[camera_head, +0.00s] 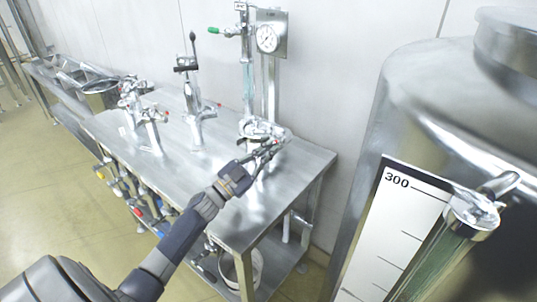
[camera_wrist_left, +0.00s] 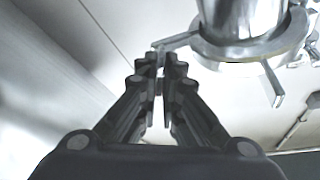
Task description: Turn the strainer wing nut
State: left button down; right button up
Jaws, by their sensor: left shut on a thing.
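The strainer wing nut (camera_wrist_left: 232,52) is a shiny metal ring with flat lugs around a cylindrical metal body, at the upper right of the left wrist view. One lug reaches left to my left gripper's fingertips (camera_wrist_left: 160,62), which are closed on its end. Another lug points down and right, free. In the head view my left gripper (camera_head: 266,152) is at the metal fitting (camera_head: 253,129) below the glass tube on the right part of the steel table. The fingers cover part of the fitting there. My right gripper is in neither view.
The steel table (camera_head: 190,168) carries several metal valve fittings (camera_head: 196,112) to the left. A pressure gauge (camera_head: 267,39) stands behind the fitting. A big steel tank (camera_head: 400,100) with a level scale fills the right. A white bucket (camera_head: 240,270) is below the table.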

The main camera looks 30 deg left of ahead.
pick_arm(q)
jog(key=shift+a+r+m+g+h+p, duration=0.15)
jog(key=shift+m+g+h, duration=0.5)
jog(key=shift+m, duration=1.7)
jog(key=shift+d+r+m+g+h+p, duration=0.15)
jog(key=shift+m+g, duration=0.95)
jog(key=shift+m, duration=1.3)
jog(key=shift+a+m+g+h+p, duration=0.15)
jog(key=shift+m+g+h, duration=0.55)
jog(key=shift+m, duration=1.65)
jog(key=shift+g+y, duration=0.25)
jog(key=shift+y, duration=0.05)
jog(key=c, duration=1.8)
grip_release()
jog(key=shift+s, duration=0.1)
jog(key=v, duration=1.2)
jog(key=shift+f, duration=0.1)
